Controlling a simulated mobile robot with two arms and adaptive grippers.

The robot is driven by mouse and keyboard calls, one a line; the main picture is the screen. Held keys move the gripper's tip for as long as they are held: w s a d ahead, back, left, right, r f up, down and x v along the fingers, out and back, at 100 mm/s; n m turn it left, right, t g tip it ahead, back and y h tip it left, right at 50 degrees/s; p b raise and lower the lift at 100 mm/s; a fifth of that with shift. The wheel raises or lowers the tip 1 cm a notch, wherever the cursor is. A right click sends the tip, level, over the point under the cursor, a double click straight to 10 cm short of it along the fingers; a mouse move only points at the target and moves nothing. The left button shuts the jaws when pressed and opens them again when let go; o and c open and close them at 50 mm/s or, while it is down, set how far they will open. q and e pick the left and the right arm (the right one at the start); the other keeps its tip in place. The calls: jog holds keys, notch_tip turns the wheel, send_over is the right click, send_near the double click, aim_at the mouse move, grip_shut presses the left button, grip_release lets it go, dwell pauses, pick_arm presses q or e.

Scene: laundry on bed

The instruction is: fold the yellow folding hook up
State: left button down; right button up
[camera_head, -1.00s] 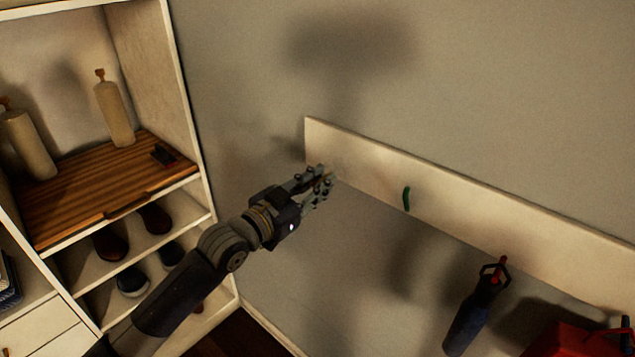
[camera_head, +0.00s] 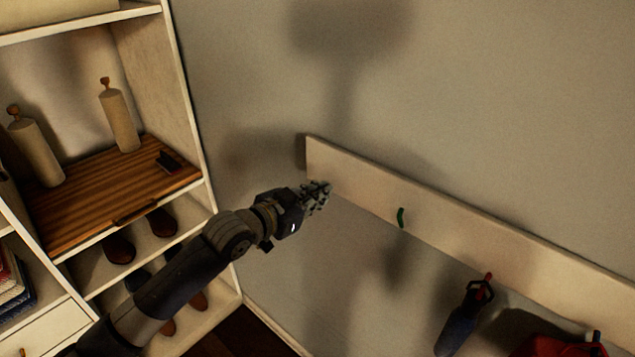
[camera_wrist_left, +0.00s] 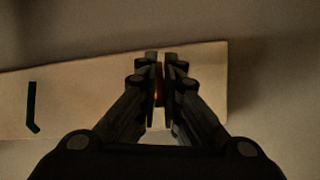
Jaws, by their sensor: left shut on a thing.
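A pale wall-mounted board (camera_head: 460,245) runs along the grey wall. My left gripper (camera_head: 318,194) is at the left end of the board. In the left wrist view the fingers of my left gripper (camera_wrist_left: 159,85) are shut on a narrow yellow-orange strip, the yellow folding hook (camera_wrist_left: 158,88). Most of the hook is hidden between the fingers, so its exact tilt cannot be told. In the head view the hook is hidden by the gripper. My right gripper is not in view.
A green hook (camera_head: 400,217) is on the board to the right; it looks dark in the wrist view (camera_wrist_left: 33,107). Farther right hang a dark blue item (camera_head: 459,326) by a red hook (camera_head: 487,279) and a red bag (camera_head: 550,345). A shelf unit (camera_head: 190,110) stands left.

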pick_arm(q)
jog(key=shift+w+d+r+g+y+p, duration=0.15)
jog(key=shift+r+g+y, duration=0.2)
jog(key=shift+g+y, duration=0.4)
jog(key=shift+w+d+r+g+y+p, duration=0.15)
jog(key=shift+r+g+y, duration=0.15)
jog(key=shift+g+y, duration=0.45)
jog(key=shift+s, duration=0.1)
jog(key=c, duration=1.7)
grip_release()
jog(key=shift+r, duration=0.1)
jog(key=v, duration=1.2)
jog(key=shift+a, duration=0.15)
jog(key=shift+w, duration=0.2)
